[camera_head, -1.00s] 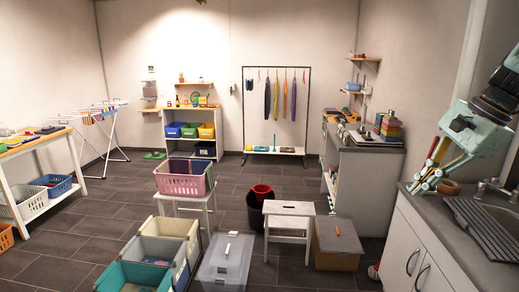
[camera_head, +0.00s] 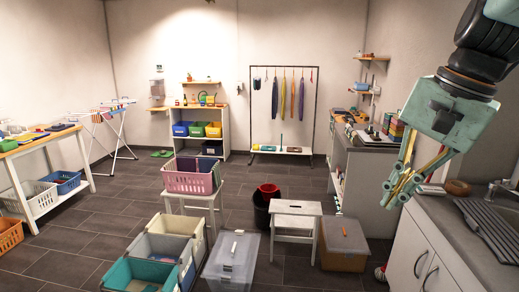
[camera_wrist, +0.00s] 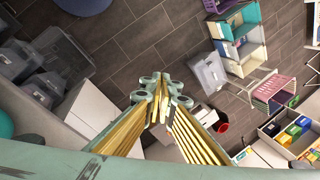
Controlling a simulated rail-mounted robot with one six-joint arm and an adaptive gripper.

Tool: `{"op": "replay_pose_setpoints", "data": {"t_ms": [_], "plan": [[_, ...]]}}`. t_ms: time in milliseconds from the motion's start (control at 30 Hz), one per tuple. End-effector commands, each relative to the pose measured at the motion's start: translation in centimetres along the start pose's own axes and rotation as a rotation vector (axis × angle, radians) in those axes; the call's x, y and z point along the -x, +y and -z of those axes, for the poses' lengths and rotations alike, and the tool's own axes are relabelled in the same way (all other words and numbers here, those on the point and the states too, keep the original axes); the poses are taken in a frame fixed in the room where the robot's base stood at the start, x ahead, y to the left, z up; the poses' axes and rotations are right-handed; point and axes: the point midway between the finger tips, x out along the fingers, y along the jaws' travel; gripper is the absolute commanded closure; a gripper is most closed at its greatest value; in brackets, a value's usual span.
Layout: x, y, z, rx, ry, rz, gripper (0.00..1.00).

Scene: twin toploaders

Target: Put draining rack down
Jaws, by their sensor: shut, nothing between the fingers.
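A dark ribbed draining rack (camera_head: 488,222) lies at the sink on the grey counter, at the right edge of the head view. Its right part is cut off by the frame. My gripper (camera_head: 394,198) hangs left of the rack, near the counter's front edge in the picture, apart from the rack. Its teal fingers with yellow pads are shut and hold nothing. In the wrist view the fingertips (camera_wrist: 160,92) meet with nothing between them. I cannot make out the rack with certainty in the wrist view.
A tap (camera_head: 497,188) and a brown round bowl (camera_head: 457,187) stand on the counter behind the rack. White cabinet doors (camera_head: 425,255) are below. A brown lidded box (camera_head: 343,245), a white stool (camera_head: 295,208) and a clear lidded bin (camera_head: 232,262) stand on the floor to the left.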

Motion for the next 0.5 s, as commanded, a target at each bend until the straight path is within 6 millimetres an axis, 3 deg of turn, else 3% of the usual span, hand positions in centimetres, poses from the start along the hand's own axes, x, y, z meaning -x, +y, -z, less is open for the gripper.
{"op": "replay_pose_setpoints", "data": {"t_ms": [500], "plan": [[1.5, 2.5, -9.3, 0.309, 0.060, -0.036, 1.00]]}}
